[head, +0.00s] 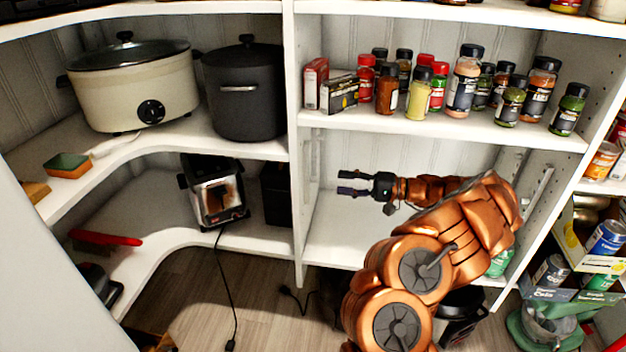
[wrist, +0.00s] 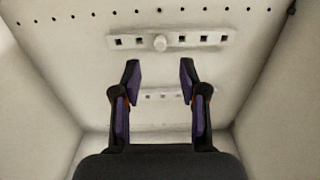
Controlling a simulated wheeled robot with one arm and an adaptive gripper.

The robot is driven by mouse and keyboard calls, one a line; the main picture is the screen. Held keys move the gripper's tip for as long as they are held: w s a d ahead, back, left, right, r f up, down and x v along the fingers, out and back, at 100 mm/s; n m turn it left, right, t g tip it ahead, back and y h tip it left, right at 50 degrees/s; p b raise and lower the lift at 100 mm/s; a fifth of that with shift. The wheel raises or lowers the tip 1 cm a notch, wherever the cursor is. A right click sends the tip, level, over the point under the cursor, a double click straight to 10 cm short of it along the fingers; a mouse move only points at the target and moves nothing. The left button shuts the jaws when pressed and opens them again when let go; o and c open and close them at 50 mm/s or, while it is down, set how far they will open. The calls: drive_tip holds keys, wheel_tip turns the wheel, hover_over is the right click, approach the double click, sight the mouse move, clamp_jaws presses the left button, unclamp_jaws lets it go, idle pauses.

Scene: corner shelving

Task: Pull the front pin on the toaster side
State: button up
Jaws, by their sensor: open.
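In the wrist view, a small round pale pin (wrist: 160,43) sticks out of a light slotted strip (wrist: 205,39) on the white panel ahead. My gripper (wrist: 160,76) is open and empty, with its two dark purple-lined fingers apart and the pin beyond the gap between them. In the head view, my gripper (head: 341,182) points left at the white upright divider (head: 298,200) from inside the right-hand bay. The chrome and black toaster (head: 216,192) stands on the lower shelf on the divider's other side. I cannot make out the pin clearly in the head view.
A second slotted strip (wrist: 172,96) shows lower in the wrist view. Spice jars (head: 466,80) fill the shelf (head: 450,125) above my arm. The lower shelf (head: 335,230) beneath my gripper looks clear. A black cord (head: 229,290) hangs from the toaster.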

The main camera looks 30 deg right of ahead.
drive_tip(key=b+x, duration=0.1)
drive_tip(key=x, duration=0.6)
drive_tip(key=shift+s+b, duration=0.1)
drive_tip(key=shift+b, duration=0.55)
idle(1.0)
drive_tip(key=shift+c, duration=0.4)
clamp_jaws()
drive_tip(key=shift+s+d, duration=0.1)
drive_tip(key=shift+d, duration=0.15)
drive_tip(key=shift+v, duration=2.8)
